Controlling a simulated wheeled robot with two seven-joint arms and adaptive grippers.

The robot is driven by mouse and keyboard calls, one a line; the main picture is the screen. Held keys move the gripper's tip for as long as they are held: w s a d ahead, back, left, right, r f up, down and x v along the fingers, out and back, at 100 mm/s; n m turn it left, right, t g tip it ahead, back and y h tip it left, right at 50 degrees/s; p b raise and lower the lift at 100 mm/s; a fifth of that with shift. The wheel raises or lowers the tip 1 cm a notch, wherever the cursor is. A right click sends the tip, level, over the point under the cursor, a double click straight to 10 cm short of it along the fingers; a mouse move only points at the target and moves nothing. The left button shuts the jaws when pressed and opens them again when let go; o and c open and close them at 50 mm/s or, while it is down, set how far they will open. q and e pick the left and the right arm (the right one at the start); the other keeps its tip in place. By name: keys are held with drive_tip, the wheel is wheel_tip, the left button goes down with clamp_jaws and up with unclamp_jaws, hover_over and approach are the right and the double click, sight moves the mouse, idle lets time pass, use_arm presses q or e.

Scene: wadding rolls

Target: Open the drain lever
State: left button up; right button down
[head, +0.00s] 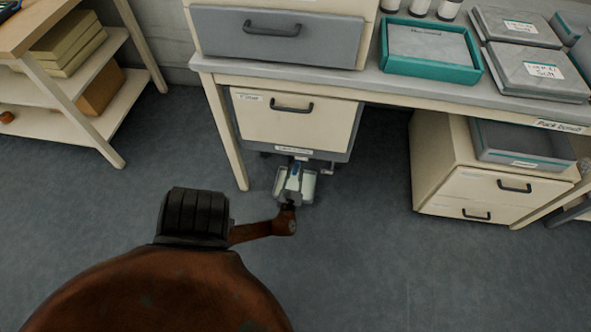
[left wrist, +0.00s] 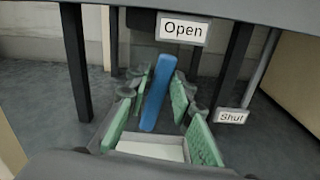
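The drain lever (left wrist: 158,92) is a long blue bar, seen in the left wrist view between the green-padded fingers of my left gripper (left wrist: 153,88). The fingers are spread, with gaps on both sides of the bar; its depth relative to the fingertips is hard to judge. An "Open" label (left wrist: 183,29) sits above the bar and a "Shut" label (left wrist: 231,116) to its right. In the head view my left gripper (head: 294,176) is low in front of the cream drawer unit under the bench, largely hiding the lever. My right gripper is not in view.
The cream drawer unit (head: 290,128) hangs under the workbench (head: 375,83), with a bench leg (head: 226,140) to its left. Another drawer cabinet (head: 440,170) stands right, and a shelf rack (head: 118,100) left. The floor (head: 400,270) in front is clear.

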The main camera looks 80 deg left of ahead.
use_arm(q)
drive_tip(key=shift+o, duration=1.3)
drive_tip(key=v, duration=1.2)
